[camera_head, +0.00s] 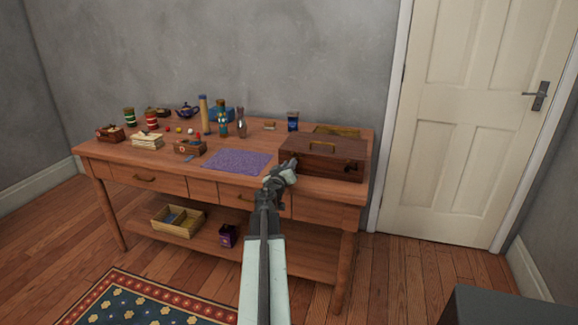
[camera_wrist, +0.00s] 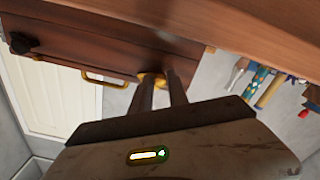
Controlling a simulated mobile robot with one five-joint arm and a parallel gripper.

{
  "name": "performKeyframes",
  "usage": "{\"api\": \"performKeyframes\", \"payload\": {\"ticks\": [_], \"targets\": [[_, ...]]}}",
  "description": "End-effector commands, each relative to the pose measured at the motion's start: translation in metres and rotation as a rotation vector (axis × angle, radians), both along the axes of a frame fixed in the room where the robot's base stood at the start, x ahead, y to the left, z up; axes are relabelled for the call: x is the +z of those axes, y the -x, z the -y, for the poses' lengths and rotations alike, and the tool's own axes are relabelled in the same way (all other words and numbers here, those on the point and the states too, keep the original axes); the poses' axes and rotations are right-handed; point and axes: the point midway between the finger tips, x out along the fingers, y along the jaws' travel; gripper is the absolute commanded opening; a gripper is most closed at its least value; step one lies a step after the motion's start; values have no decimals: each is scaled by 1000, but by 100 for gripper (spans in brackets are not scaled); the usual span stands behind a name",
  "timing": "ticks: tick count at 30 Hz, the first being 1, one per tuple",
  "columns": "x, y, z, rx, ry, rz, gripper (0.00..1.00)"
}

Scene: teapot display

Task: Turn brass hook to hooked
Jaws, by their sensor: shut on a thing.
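The brass hook (camera_wrist: 149,79) shows in the wrist view as a small gold piece at the edge of the dark wooden box (camera_head: 325,160). My gripper (camera_wrist: 161,84) is shut on the hook, and its fingers hide part of it. I cannot tell which way the hook is turned. In the head view my gripper (camera_head: 290,166) is at the left end of the box, and the hook is hidden there.
The box stands at the right end of a wooden table (camera_head: 228,178). A purple mat (camera_head: 238,161) lies left of my gripper. Jars, bottles and a blue teapot (camera_head: 187,111) stand farther left and back. A white door (camera_head: 470,120) is at the right.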

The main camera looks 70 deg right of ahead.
Motion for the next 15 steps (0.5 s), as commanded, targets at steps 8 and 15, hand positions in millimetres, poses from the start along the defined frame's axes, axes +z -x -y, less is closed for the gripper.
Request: {"api": "performKeyframes", "payload": {"ticks": [8,15], "targets": [[0,0,-1,2,13,-256,0],[0,0,-1,2,25,-446,0]]}}
